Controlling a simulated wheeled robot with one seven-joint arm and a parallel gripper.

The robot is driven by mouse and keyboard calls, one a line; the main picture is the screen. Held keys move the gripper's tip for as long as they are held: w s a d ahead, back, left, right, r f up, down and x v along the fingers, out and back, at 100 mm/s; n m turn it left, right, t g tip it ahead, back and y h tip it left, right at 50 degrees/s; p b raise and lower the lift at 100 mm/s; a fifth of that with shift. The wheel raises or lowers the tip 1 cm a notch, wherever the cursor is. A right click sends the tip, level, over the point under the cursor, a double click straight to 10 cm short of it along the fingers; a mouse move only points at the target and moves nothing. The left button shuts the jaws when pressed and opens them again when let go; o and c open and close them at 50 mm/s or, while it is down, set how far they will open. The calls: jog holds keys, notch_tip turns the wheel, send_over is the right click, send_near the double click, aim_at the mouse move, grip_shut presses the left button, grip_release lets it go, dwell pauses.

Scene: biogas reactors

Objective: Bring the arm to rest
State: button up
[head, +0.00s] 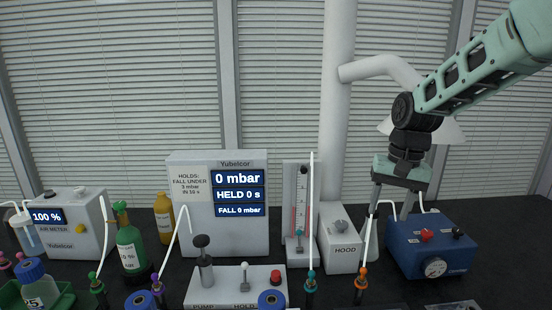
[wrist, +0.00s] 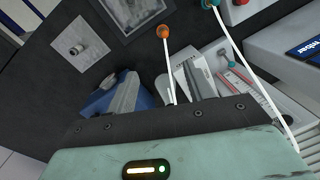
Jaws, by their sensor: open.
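My arm, pale green with black joints, reaches in from the upper right of the head view. My gripper (head: 391,212) points down with its two grey fingers apart and nothing between them. It hangs in front of the blue box (head: 430,245) and to the right of the white HOOD box (head: 343,243). In the wrist view the green gripper body fills the bottom, and the blue box (wrist: 138,92) shows partly behind a grey finger. I cannot tell the exact gap between the fingertips and the box.
A bottle with an orange cap (head: 360,283) and a white tube stands below my gripper. A display box reading 0 mbar (head: 217,200), a PUMP and HOLD panel (head: 235,287) and a green bottle (head: 129,245) stand further left. A white pipe (head: 338,100) rises behind.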

jog(key=s+a+n, duration=0.3)
jog(key=s+a, duration=0.2)
jog(key=s, duration=0.3)
jog(key=s+a+n, duration=0.3)
jog(key=s+a, duration=0.3)
jog(key=s, duration=0.2)
jog(key=s+f+n, duration=0.1)
jog(key=s+n, duration=0.1)
jog(key=s, duration=0.5)
jog(key=s+f+n, duration=0.2)
jog(key=s+n, duration=0.1)
jog(key=s, duration=0.5)
jog(key=shift+a+f+h, duration=0.15)
jog(key=shift+f+h, duration=0.1)
jog(key=shift+h, duration=0.05)
